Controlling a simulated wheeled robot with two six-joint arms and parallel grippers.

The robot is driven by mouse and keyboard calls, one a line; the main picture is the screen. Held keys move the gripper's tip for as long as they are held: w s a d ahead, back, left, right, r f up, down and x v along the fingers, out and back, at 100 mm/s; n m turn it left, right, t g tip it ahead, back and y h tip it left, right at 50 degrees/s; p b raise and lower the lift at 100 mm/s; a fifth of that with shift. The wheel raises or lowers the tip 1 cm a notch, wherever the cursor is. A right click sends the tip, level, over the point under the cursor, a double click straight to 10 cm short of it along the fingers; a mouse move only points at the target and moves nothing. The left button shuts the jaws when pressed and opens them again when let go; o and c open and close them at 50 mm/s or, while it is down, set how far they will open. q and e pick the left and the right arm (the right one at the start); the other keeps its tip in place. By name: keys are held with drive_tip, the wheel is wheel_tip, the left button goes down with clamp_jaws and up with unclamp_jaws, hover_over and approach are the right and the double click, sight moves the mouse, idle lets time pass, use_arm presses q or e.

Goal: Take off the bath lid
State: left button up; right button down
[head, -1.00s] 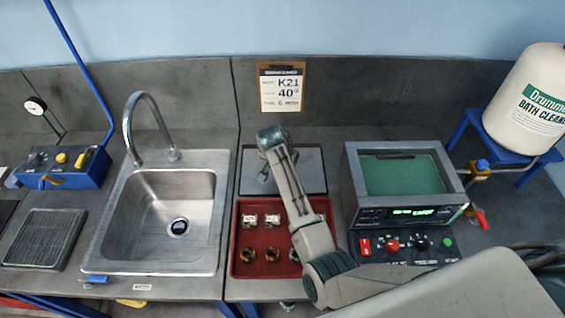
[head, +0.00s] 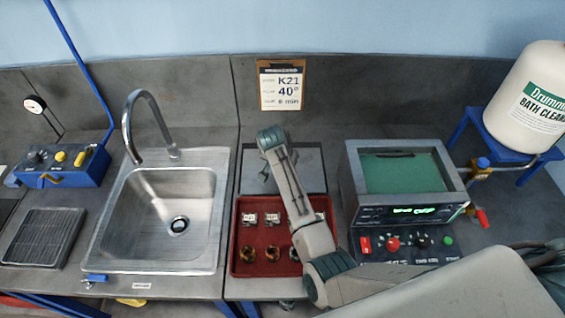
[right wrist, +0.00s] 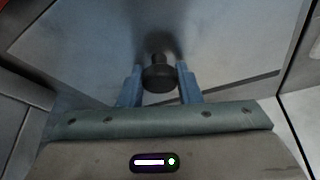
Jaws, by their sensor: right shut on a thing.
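The bath (head: 352,170) stands right of centre in the head view. Its top is open and shows green inside. The lid, a flat grey plate (head: 312,168), lies behind the red tray, left of the bath, and seems to rest level on the bench. In the right wrist view, the lid (right wrist: 90,40) has a black knob (right wrist: 160,76). My right gripper (head: 263,172) is over the lid; its blue fingers (right wrist: 160,88) are shut on the knob. My arm hides part of the lid in the head view. My left gripper is not in view.
A red tray (head: 236,262) with several small parts sits in front of the lid. A steel sink (head: 150,225) with a tall tap (head: 128,115) is to the left. A control panel (head: 395,245) is before the bath. A white cleaner drum (head: 525,95) stands at right.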

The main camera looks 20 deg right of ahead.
drive_tip(key=shift+f, duration=0.1)
drive_tip(key=shift+c, duration=2.4)
unclamp_jaws()
drive_tip(key=shift+r, duration=3.5)
drive_tip(key=shift+s+f, duration=0.1)
